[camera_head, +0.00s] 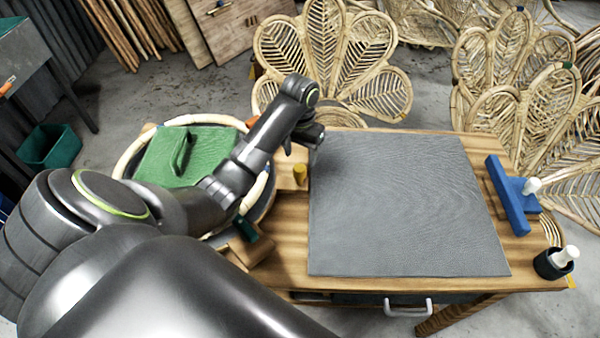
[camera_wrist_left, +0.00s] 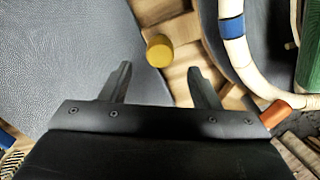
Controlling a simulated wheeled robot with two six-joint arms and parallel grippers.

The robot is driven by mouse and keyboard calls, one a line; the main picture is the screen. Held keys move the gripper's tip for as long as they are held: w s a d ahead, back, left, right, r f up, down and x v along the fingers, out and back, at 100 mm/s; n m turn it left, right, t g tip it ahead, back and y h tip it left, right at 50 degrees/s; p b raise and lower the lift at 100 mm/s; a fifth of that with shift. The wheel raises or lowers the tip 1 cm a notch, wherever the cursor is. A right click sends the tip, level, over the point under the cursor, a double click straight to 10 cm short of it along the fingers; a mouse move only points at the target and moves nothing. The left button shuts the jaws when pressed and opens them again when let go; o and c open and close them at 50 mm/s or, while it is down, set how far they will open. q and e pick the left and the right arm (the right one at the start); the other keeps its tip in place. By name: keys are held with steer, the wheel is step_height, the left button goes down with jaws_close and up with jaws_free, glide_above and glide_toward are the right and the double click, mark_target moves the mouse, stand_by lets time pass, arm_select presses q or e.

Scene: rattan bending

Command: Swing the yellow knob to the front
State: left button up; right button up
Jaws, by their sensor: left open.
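The yellow knob (camera_head: 300,173) stands on the wooden table just left of the grey mat in the head view. In the left wrist view the knob (camera_wrist_left: 159,50) shows as a round yellow top, just beyond the gap between my fingertips. My left gripper (camera_head: 313,138) is above the table by the mat's far left corner, behind the knob in the head view. In the left wrist view its two fingers (camera_wrist_left: 159,68) are spread apart with nothing between them. The knob's base is partly hidden. My right gripper is not in view.
The grey mat (camera_head: 410,210) covers most of the wooden table (camera_head: 285,262). A green case (camera_head: 190,155) lies left of the table inside a pale hoop. A blue T-shaped tool (camera_head: 511,196) and a dark cup (camera_head: 553,264) are at the right edge. Rattan chairs stand behind.

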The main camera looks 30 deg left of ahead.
mark_target(300, 167)
arm_select(q)
step_height(300, 167, down, 7)
steer(key=shift+r, duration=0.1)
stand_by(0.3)
jaws_close()
